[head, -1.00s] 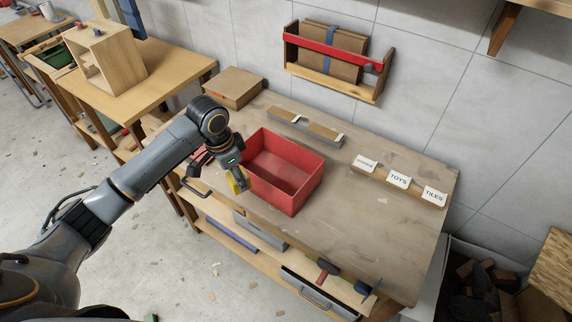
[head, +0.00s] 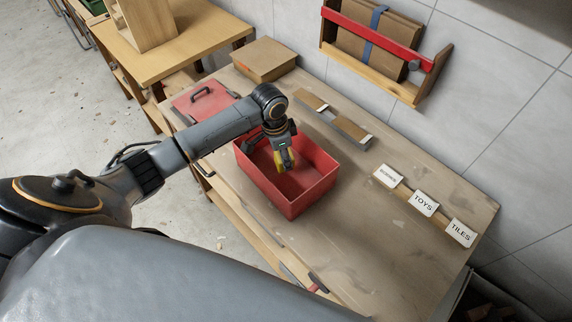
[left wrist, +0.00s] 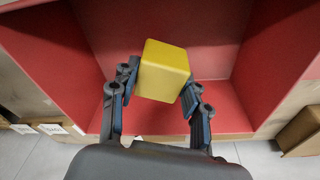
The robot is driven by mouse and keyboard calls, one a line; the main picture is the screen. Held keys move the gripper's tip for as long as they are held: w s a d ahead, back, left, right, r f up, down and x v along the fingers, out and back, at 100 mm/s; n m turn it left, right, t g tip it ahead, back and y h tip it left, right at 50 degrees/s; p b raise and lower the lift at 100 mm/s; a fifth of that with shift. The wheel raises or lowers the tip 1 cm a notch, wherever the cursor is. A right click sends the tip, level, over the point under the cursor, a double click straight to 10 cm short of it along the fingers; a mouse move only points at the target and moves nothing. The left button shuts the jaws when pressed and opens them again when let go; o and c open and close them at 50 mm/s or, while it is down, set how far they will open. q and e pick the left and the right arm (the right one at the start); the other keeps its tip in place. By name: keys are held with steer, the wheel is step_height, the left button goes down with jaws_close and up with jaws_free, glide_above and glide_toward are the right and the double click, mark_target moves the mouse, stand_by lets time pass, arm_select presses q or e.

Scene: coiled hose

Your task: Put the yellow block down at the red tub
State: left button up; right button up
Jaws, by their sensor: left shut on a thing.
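The red tub (head: 310,199) is an open rectangular box on the workbench in the head view. My left gripper (head: 286,165) is over the tub's opening, pointing down. It is shut on the yellow block (head: 283,159), partly hidden by the fingers in the head view. In the left wrist view the yellow block (left wrist: 165,68) sits between the two dark fingertips of the gripper (left wrist: 160,88), with the tub's red walls (left wrist: 60,55) around it. Whether the block touches the tub floor cannot be told. My right gripper is not in view.
A red lid with a black handle (head: 194,103) lies left of the tub on the workbench (head: 400,235). A cardboard box (head: 264,60) is at the back. Labelled cards (head: 424,203) stand at the right.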

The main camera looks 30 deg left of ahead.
mark_target(278, 157)
arm_select(q)
steer(key=shift+w+f, duration=0.1)
steer(key=shift+f, duration=0.8)
step_height(278, 157, down, 3)
steer(key=shift+f+p, duration=0.1)
steer(key=shift+p, duration=0.2)
steer(key=shift+f, duration=0.15)
steer(key=shift+f, duration=0.15)
steer(key=o, duration=1.2)
steer(key=shift+c, duration=0.2)
steer(key=shift+r, duration=0.3)
steer(key=r, duration=0.4)
steer(key=s+a+r+b, duration=0.1)
steer(key=r, duration=0.6)
steer(key=shift+s+a+r, duration=0.15)
steer(key=shift+s+r, duration=0.05)
steer(key=shift+r, duration=0.15)
steer(key=shift+f, duration=0.1)
